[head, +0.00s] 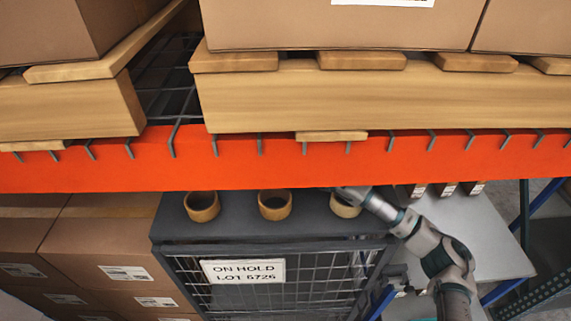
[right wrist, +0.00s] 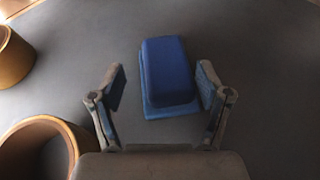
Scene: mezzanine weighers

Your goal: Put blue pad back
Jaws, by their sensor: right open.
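The blue pad (right wrist: 168,72) lies on the dark grey cage top (right wrist: 250,50) in the right wrist view. It has a raised block on a slightly wider base. My right gripper (right wrist: 161,84) is open, with one finger on each side of the pad and a visible gap on the left. The right finger is very close to the pad; I cannot tell if it touches. In the head view my right gripper (head: 352,191) reaches low under the orange beam, and the pad is hidden there. My left gripper is in neither view.
Three tan rings (head: 202,206) stand on the cage top; two tan rings (right wrist: 40,150) show left of the gripper in the wrist view. The orange beam (head: 290,160) runs just above. A mesh front with an ON HOLD sign (head: 243,272) faces me. A grey table (head: 480,230) is at right.

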